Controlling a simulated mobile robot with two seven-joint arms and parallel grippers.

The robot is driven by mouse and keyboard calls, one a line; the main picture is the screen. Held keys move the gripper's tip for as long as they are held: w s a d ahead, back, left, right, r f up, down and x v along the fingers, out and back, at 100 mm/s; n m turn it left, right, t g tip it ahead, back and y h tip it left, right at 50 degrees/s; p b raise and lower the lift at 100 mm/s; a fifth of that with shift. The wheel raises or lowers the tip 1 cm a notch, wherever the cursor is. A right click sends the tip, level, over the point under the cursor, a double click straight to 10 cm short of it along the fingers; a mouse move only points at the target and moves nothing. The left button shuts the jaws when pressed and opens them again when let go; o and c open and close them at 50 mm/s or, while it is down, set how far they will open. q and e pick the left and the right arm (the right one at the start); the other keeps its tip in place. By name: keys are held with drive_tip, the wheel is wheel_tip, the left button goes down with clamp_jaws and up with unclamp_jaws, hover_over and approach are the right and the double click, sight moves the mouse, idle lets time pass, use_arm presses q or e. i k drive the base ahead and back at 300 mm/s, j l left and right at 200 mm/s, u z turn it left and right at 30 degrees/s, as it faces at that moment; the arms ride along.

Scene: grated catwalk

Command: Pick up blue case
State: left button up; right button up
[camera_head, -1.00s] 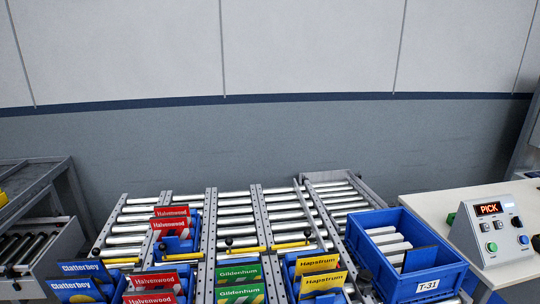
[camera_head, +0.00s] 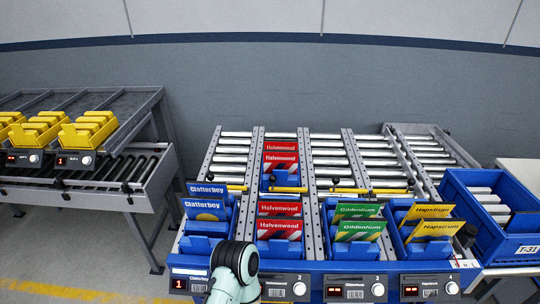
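Blue Clatterbey cases (camera_head: 205,208) stand one behind another in a blue bin at the front of the leftmost roller lane. Their tops face me, leaning slightly back. No gripper fingers show, so neither gripper can be seen as open or shut.
Red Halvenwood (camera_head: 279,229), green Gildenhum (camera_head: 358,231) and yellow Hapstrum cases (camera_head: 432,229) fill neighbouring bins. A blue T-31 tote (camera_head: 487,235) stands at right. Yellow bins (camera_head: 88,130) sit on a rack at left, beyond a floor gap.

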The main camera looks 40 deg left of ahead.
sight(197, 207)
drive_tip(key=k+j+z, duration=0.4)
drive_tip(key=k+j, duration=0.15)
drive_tip(key=j, duration=0.4)
drive_tip(key=k+j+z, duration=0.4)
drive_tip(key=k+j, duration=0.3)
